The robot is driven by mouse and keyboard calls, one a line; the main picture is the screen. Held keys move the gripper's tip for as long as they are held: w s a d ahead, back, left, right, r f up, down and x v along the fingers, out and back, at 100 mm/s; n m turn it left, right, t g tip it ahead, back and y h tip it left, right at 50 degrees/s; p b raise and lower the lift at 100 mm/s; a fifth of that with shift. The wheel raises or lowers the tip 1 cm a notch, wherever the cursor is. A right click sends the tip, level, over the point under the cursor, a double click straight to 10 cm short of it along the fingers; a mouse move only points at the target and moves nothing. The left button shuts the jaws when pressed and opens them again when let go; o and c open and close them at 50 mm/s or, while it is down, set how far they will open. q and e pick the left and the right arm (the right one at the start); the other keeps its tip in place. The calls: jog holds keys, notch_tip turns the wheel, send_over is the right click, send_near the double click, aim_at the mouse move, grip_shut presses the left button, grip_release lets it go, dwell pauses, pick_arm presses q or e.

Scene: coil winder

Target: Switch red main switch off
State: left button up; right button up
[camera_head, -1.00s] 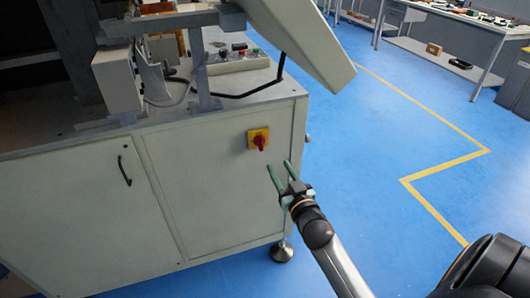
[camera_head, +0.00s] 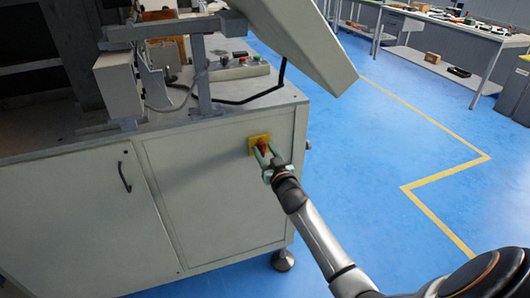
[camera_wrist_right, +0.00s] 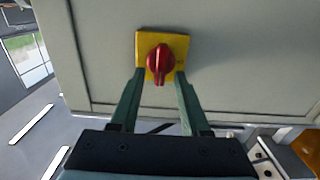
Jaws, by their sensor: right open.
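The red main switch (camera_head: 262,147) is a red rotary knob on a yellow square plate (camera_head: 254,139), on the front panel of the grey cabinet near its right edge. In the right wrist view the red knob (camera_wrist_right: 160,62) stands with its grip vertical on the yellow plate (camera_wrist_right: 181,43). My right gripper (camera_head: 264,153) is open in front of the switch. In the right wrist view its two green fingers (camera_wrist_right: 157,78) stand on either side of the knob's lower part. Whether they touch it I cannot tell. My left gripper is not in view.
The grey cabinet (camera_head: 215,195) carries a control panel (camera_head: 238,70) with buttons and a slanted grey housing (camera_head: 300,45) overhanging above the switch. A black door handle (camera_head: 124,177) is at left. Blue floor (camera_head: 380,140) is free at right; workbenches stand at the back.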

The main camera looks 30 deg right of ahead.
grip_shut()
dwell(0.3)
dwell(0.3)
